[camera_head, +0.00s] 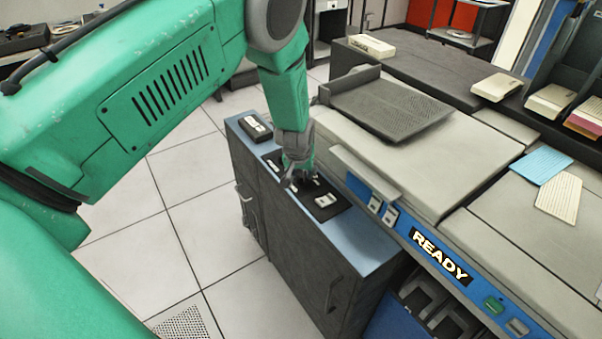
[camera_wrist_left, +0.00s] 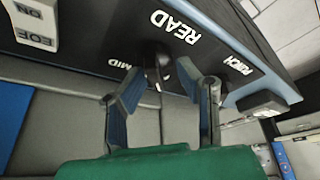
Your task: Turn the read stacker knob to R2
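The read stacker knob (camera_wrist_left: 156,58) is a small dark knob on the black panel under the white READ label in the left wrist view. MID is printed to its left and PNCH to its right. My left gripper (camera_wrist_left: 158,82) is open, with one finger on each side of the knob and visible space between the fingers. I cannot tell whether either finger touches it. In the head view my left gripper (camera_head: 299,180) points down at the panel on the blue-topped cabinet (camera_head: 362,242) and hides the knob. The knob's pointer setting is not readable. My right gripper is not in view.
A white EOF/ON switch (camera_wrist_left: 36,25) sits on the panel. In the head view, a white switch (camera_head: 326,200) is close to my gripper and a dark box (camera_head: 255,126) stands at the cabinet's far end. The card machine with its READY sign (camera_head: 440,257) rises alongside.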

